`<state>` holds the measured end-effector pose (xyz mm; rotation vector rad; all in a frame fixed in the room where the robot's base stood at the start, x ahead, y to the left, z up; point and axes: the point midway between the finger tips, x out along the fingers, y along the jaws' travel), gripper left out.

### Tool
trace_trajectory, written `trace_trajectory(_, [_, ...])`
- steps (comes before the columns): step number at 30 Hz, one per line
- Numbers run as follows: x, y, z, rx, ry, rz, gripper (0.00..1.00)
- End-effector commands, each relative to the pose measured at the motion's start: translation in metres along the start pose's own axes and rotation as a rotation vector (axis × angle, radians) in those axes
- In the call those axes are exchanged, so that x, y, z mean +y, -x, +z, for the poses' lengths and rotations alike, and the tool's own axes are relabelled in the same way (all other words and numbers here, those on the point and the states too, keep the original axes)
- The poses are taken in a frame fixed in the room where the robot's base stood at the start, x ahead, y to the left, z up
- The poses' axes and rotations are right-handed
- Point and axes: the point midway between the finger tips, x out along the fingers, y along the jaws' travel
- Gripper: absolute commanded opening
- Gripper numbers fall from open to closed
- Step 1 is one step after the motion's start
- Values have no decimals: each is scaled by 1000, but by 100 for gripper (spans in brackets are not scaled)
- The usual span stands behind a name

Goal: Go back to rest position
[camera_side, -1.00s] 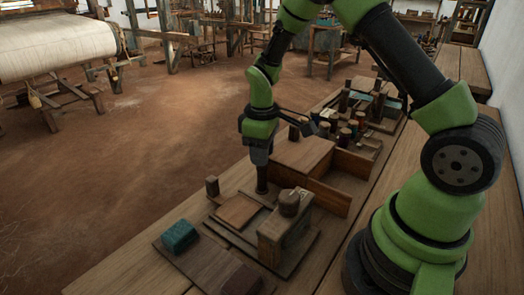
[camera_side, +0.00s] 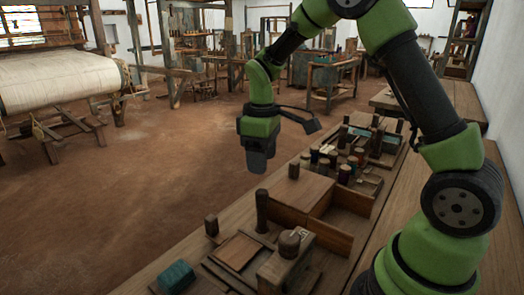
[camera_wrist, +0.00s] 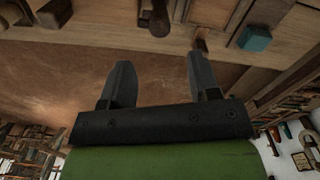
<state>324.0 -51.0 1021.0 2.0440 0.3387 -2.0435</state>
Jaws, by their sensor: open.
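My gripper (camera_side: 256,160) hangs in the air above the workbench's left edge, pointing down. Its two fingers are apart with nothing between them, as the wrist view (camera_wrist: 160,80) shows. A dark upright peg (camera_side: 262,210) stands on the bench below it, clear of the fingers. No marker of the rest position shows.
The bench holds a wooden box (camera_side: 300,191), a block with a round knob (camera_side: 289,243), a short peg (camera_side: 211,225), a teal block (camera_side: 176,276) and several spools (camera_side: 343,174). A loom (camera_side: 60,80) stands far left. The floor (camera_side: 120,190) is open.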

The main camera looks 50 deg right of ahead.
Motion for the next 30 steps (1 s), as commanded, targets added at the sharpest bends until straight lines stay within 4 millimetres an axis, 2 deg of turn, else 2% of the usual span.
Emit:
trace_trajectory(3, [0,12,0,1,1,1,56])
trace_trajectory(14, [0,15,0,0,0,0,56])
trace_trajectory(17, [-4,23,2,18,-15,5,56])
trace_trajectory(20, [-14,44,8,69,-65,12,56])
trace_trajectory(23, [-31,73,22,150,-149,16,56])
trace_trajectory(27, [-60,108,50,281,-284,0,56])
trace_trajectory(30, [-80,126,73,372,-378,-26,56])
